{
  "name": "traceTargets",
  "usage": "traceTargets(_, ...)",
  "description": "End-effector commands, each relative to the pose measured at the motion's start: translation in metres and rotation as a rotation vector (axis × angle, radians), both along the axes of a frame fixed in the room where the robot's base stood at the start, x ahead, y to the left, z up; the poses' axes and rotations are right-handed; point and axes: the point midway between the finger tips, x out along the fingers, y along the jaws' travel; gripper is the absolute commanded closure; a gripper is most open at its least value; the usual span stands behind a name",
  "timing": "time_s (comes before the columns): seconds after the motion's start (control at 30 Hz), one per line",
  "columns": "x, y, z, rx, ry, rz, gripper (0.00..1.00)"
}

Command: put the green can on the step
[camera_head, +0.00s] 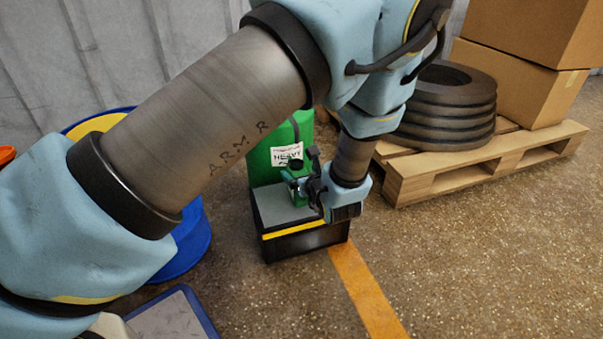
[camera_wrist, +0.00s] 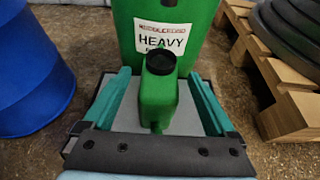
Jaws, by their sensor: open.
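The small green can (camera_wrist: 158,95) with a black cap is upright between the two teal fingers of my gripper (camera_wrist: 160,76) in the wrist view. The fingers are open, with a gap on each side of the can. In the head view, the can (camera_head: 300,194) is partly hidden by my gripper (camera_head: 298,184). The step (camera_head: 274,214) is a dark block with a grey top and a yellow front stripe; its top (camera_wrist: 212,124) shows under the can. The can appears to stand on it, but its base is hard to see.
A large green container (camera_head: 265,165) labelled HEAVY stands directly behind the can. A blue drum (camera_head: 190,243) is at the left. A wooden pallet (camera_head: 475,166) at the right carries black rings (camera_head: 445,105) and cardboard boxes (camera_head: 520,80).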

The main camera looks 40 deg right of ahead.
Motion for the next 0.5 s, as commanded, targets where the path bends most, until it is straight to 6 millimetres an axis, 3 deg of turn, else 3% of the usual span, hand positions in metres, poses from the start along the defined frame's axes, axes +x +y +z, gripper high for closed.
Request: traceTargets(0.5, -0.083, 0.031, 0.04, 0.001, 0.0, -0.004, 0.09)
